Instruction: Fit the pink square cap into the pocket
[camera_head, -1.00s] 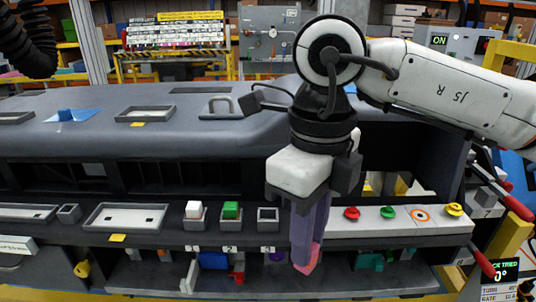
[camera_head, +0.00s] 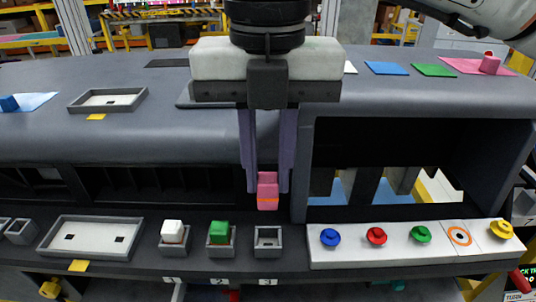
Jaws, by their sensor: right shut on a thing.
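The pink square cap (camera_head: 268,192), with a thin orange band, is between the purple fingers of my right gripper (camera_head: 268,186). The gripper points down and is shut on the cap, which hangs upright. The empty grey pocket (camera_head: 267,252), labelled 3, shows just below the cap in the picture, and the cap is clear of it. A white cap (camera_head: 172,231) sits in the pocket labelled 1, and a green cap (camera_head: 219,231) sits in the pocket labelled 2. My left gripper is out of view.
Right of the pockets, a white panel (camera_head: 345,257) carries blue, red, green and yellow buttons. A long shallow tray (camera_head: 50,250) lies to the left.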

